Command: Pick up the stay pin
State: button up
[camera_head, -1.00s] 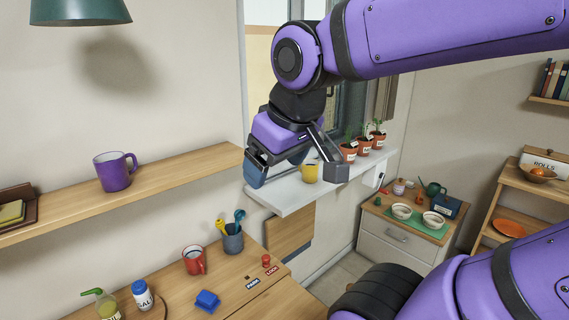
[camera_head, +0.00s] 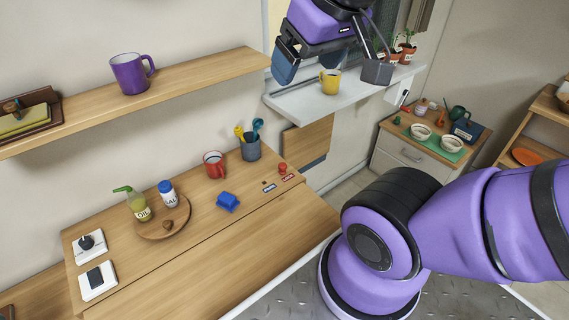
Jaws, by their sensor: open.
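A small red knobbed pin (camera_head: 282,168), which looks like the stay pin, stands upright at the right back part of the wooden lid or counter top (camera_head: 200,258). It is beside two small labels, a dark one (camera_head: 269,186) and a red one (camera_head: 288,177). My gripper (camera_head: 331,66) is at the top of the view, open and empty, well above and to the right of the pin. Its two fingers are wide apart. Nothing hides the pin.
A yellow mug (camera_head: 329,84) sits on the white sill (camera_head: 305,105) behind my gripper. A wooden shelf (camera_head: 190,82) overhangs the back.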

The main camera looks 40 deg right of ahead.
aim_at(282, 166)
jog(key=l, duration=0.6)
jog(key=k+l, duration=0.15)
jog(key=l, duration=0.5)
